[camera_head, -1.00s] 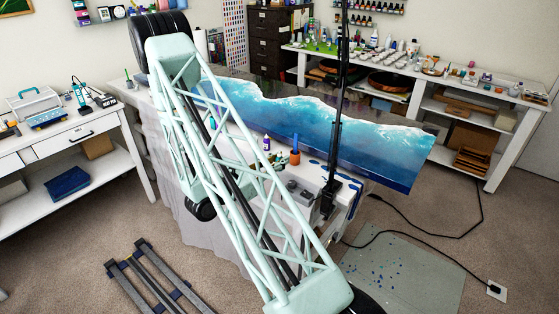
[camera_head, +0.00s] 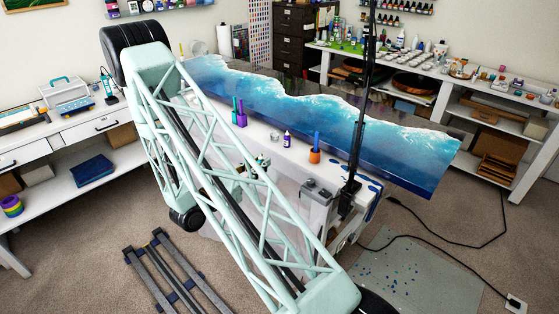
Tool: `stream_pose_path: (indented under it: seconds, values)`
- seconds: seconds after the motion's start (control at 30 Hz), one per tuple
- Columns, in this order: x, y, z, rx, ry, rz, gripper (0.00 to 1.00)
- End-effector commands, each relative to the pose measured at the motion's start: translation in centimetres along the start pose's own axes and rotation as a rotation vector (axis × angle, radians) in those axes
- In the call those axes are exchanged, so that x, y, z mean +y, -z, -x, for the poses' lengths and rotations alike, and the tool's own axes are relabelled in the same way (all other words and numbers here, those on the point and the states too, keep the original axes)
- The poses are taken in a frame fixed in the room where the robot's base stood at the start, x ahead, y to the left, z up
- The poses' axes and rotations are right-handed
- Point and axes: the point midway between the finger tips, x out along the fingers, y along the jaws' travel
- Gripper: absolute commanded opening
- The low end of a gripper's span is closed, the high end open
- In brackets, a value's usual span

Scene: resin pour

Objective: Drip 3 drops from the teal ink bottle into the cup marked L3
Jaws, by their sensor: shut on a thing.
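A slim teal bottle (camera_head: 235,107) stands at the back left of the white work table, close to a purple bottle (camera_head: 242,119). Small clear cups (camera_head: 275,137) stand on the table near its middle, partly behind my arm. No L3 mark is readable at this size. My pale green lattice arm crosses the left and middle of the view and covers part of the table. I cannot make out my gripper or its fingers behind the lattice, nor anything held in it.
A white bottle with a dark label (camera_head: 287,141) and an orange cup (camera_head: 315,156) stand on the table's front part. The blue wave resin panel (camera_head: 380,140) lies behind them. A black upright post (camera_head: 362,100) rises at the right. A side desk (camera_head: 75,130) stands left.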

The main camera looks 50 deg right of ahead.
Motion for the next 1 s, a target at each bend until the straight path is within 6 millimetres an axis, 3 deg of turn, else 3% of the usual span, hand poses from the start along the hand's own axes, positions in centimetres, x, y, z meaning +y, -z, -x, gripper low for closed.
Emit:
stream_pose_path:
  seconds: [0.5,1.0]
  values:
    - [8.2,1.8,11.0,-0.001,-0.196,0.0,0.08]
    - [13.9,3.5,22.8,-0.002,-0.381,0.0,0.08]
